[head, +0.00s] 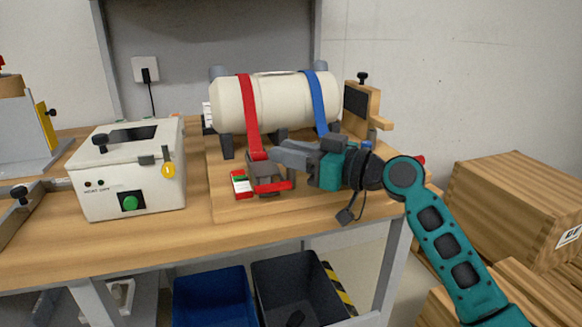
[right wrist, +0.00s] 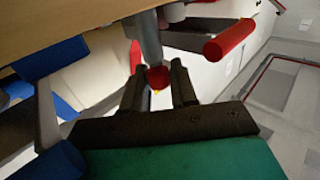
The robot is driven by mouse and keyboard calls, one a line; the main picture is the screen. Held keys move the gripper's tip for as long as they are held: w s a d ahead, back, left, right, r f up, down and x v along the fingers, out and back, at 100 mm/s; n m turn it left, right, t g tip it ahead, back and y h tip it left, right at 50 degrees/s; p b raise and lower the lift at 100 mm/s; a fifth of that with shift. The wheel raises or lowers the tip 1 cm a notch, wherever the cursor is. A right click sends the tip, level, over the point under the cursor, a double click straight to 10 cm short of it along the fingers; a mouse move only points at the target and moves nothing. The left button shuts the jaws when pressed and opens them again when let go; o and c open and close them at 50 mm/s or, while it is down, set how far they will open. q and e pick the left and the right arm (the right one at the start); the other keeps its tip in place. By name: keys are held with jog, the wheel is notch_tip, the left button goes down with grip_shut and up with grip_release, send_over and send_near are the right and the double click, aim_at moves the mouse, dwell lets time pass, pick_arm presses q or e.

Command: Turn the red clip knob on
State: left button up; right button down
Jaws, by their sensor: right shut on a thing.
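A red strap (head: 248,115) runs over a cream cylinder (head: 280,100) down to a grey clip (head: 262,168) with a red bar handle (head: 272,187). The bar handle also shows in the right wrist view (right wrist: 230,40). My right gripper (head: 280,150) reaches in from the right at the clip. In the right wrist view its two dark fingers (right wrist: 158,70) stand on either side of a small red knob (right wrist: 157,78) on a grey stem. The gripper is shut on this knob. In the head view the knob is hidden. My left gripper is out of view.
A blue strap (head: 318,100) crosses the cylinder on the right. A white box (head: 128,168) with a green button stands at left. A red, white and green label block (head: 241,184) lies beside the clip. Bins (head: 212,295) stand under the table; wooden crates (head: 515,205) stand at right.

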jog(key=c, duration=1)
grip_release()
jog(key=shift+c, duration=0.2)
jog(key=v, duration=1.3)
jog(key=shift+o, duration=0.3)
